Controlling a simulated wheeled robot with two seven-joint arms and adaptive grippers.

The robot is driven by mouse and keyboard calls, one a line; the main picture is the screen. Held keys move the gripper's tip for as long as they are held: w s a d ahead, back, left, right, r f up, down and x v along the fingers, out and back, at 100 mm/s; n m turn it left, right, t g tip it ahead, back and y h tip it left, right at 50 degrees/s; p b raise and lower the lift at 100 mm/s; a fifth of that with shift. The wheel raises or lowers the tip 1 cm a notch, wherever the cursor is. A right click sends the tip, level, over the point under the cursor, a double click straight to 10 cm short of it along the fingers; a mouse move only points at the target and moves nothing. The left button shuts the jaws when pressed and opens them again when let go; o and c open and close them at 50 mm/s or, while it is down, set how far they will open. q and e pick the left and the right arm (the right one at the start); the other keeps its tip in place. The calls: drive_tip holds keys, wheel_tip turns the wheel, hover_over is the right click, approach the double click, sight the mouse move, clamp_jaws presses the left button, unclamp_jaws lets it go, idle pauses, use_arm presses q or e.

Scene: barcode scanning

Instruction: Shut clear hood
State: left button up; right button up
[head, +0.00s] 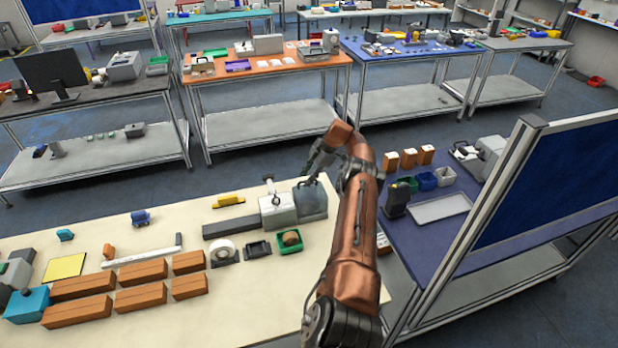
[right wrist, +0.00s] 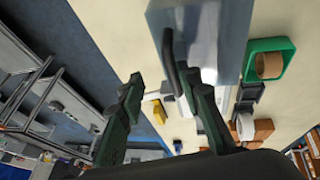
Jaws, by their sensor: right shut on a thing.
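The clear hood (head: 312,203) is a bluish see-through box at the right end of a grey machine (head: 277,211) on the cream table. Its dark handle is at the top, by my right gripper (head: 314,170). My right gripper is shut on the hood's handle. In the right wrist view the dark handle (right wrist: 176,65) runs toward the right finger of my gripper (right wrist: 168,95), and the hood (right wrist: 205,42) fills the top middle. How the fingers meet the handle is partly hidden. My left gripper is not in view.
A green tray (head: 278,247) with a brown item, a black holder (head: 258,249) and a tape roll (head: 223,251) stand in front of the machine. Several brown boxes (head: 140,272) lie left. A blue table (head: 415,245) with bins adjoins at right.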

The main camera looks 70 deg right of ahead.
drive_tip(key=shift+s, duration=0.1)
drive_tip(key=shift+s+d+r, duration=0.1)
drive_tip(key=shift+r, duration=0.05)
drive_tip(key=a+v, duration=0.1)
drive_tip(key=v, duration=1)
drive_tip(key=shift+d+r, duration=0.3)
drive_tip(key=shift+d, duration=0.15)
